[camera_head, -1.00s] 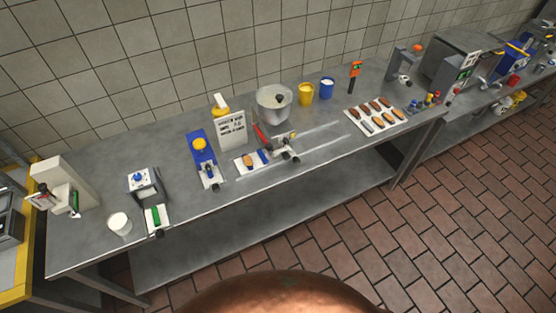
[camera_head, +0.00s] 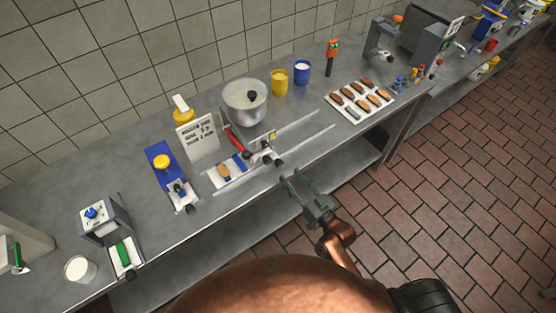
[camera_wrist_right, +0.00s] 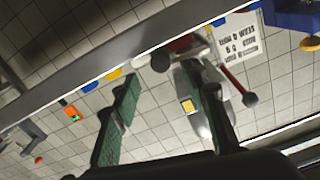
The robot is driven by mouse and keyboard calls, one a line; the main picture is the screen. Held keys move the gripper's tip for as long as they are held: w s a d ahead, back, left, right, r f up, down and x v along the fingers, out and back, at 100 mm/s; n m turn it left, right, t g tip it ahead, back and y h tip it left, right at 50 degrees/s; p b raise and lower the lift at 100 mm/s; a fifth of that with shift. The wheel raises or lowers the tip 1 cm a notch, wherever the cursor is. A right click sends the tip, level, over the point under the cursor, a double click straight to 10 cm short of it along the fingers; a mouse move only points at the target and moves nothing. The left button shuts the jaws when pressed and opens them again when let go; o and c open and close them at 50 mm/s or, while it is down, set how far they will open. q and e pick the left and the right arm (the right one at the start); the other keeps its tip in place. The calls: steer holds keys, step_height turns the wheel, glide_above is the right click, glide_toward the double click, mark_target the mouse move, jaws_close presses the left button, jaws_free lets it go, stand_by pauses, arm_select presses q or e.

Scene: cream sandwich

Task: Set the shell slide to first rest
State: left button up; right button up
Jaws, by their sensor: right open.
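What looks like the shell slide is a white plate (camera_head: 216,179) near the bench's front edge, with a brown shell (camera_head: 224,171) and a blue block (camera_head: 238,163) on it. A fitting with a dark knob (camera_head: 278,162) stands at its right end. My right gripper (camera_head: 292,176) is open and empty, in front of the bench edge, right of and below that knob. In the right wrist view, the open fingers (camera_wrist_right: 159,76) frame a dark knob (camera_wrist_right: 160,61), apart from it. My left gripper is out of view.
A red lever (camera_head: 236,143) and a metal bowl (camera_head: 244,103) stand behind the plate. A printed sign (camera_head: 199,141) and a blue device (camera_head: 163,170) are to the left. A tray of brown pieces (camera_head: 349,113) is to the right. Bare bench with pale rails lies between.

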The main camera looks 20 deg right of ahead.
mark_target(282, 165)
steer(key=x, duration=0.7)
steer(key=shift+w+a, duration=0.2)
steer(key=shift+w, duration=0.1)
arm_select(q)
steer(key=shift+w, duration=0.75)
arm_select(e)
steer(key=shift+c, duration=0.3)
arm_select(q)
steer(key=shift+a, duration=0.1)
arm_select(e)
jaws_close()
steer(key=shift+f, duration=0.1)
